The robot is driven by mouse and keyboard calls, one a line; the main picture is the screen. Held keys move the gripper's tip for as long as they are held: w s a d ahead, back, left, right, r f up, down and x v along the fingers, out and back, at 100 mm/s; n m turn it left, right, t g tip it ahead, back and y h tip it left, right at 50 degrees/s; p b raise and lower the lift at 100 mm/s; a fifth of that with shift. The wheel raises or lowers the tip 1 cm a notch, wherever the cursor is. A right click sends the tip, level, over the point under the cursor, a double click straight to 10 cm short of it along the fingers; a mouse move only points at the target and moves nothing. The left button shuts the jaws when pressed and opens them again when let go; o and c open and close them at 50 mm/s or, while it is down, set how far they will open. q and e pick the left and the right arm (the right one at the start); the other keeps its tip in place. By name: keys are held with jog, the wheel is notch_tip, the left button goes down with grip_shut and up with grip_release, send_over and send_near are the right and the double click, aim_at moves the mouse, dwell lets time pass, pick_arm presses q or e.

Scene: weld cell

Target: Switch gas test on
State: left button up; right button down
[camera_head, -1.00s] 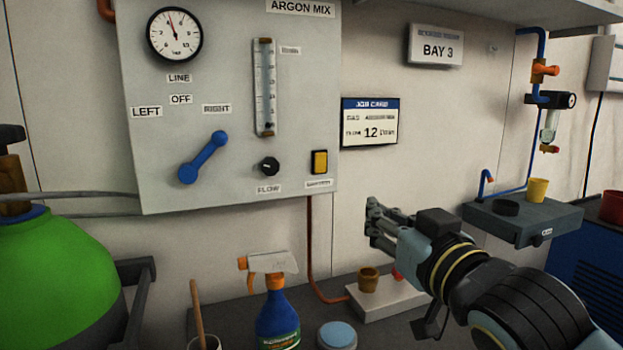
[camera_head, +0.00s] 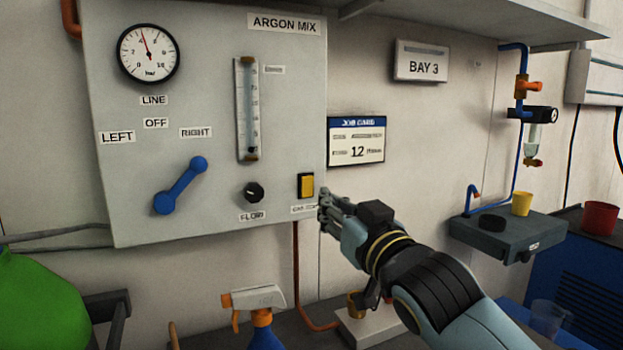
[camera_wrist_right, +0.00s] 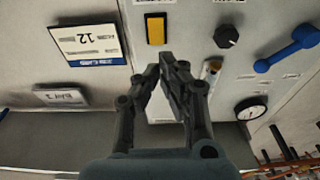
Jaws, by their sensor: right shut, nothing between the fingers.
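The gas test switch is a yellow rocker (camera_head: 306,185) in a dark frame at the lower right of the grey argon panel (camera_head: 215,110). Its label below is partly covered by my right gripper. My right gripper (camera_head: 323,203) is shut and empty, with its fingertips just right of and below the switch in the head view. I cannot tell whether they touch the panel. In the right wrist view the yellow switch (camera_wrist_right: 156,29) lies beyond the fingertips (camera_wrist_right: 167,62), slightly to the left. My left gripper is not in view.
A black flow knob (camera_head: 254,192) and a blue lever (camera_head: 180,186) sit left of the switch. A flow tube (camera_head: 247,110) and a gauge (camera_head: 148,53) are above. A job card (camera_head: 356,141) hangs to the right. A spray bottle (camera_head: 258,299) stands below.

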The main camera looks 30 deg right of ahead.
aim_at(302, 173)
jog(key=w, duration=0.2)
jog(key=w+p, duration=0.1)
jog(key=w, duration=0.1)
jog(key=w+r, duration=0.1)
jog(key=w, duration=0.1)
jog(key=shift+w+d+p, duration=0.15)
jog(key=shift+w+p, duration=0.1)
jog(key=shift+p, duration=0.1)
jog(key=shift+w, duration=0.75)
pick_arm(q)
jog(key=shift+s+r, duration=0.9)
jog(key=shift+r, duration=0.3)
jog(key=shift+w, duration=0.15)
pick_arm(e)
jog(key=shift+w+d+r, duration=0.1)
jog(key=shift+w+r, duration=0.1)
jog(key=shift+w, duration=0.15)
jog(key=shift+r, duration=0.45)
jog(key=shift+w, duration=0.2)
